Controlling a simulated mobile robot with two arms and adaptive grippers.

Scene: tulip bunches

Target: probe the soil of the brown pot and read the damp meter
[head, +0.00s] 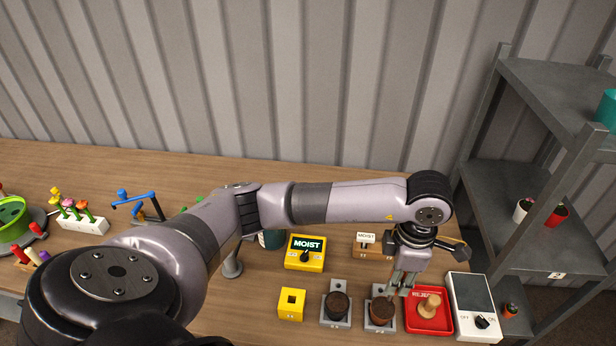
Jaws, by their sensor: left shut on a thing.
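The brown pot (381,312) stands on a small grey base near the front right of the bench, its dark soil facing up. My left gripper (402,284) is just above and to the right of it, pointing down and shut on the probe, which is thin and mostly hidden by the fingers. I cannot tell whether the probe's tip touches the soil. The yellow damp meter (304,253) stands behind and to the left; its dark screen reads MOIST above a black knob. My right gripper is out of view.
A darker pot (337,307) stands left of the brown one, beside a yellow block (291,304) with a square hole. A red reject tray (428,322) holding a wooden knob and a white switch box (473,306) are close on the right. A wooden block (372,251) carries a MOIST card.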

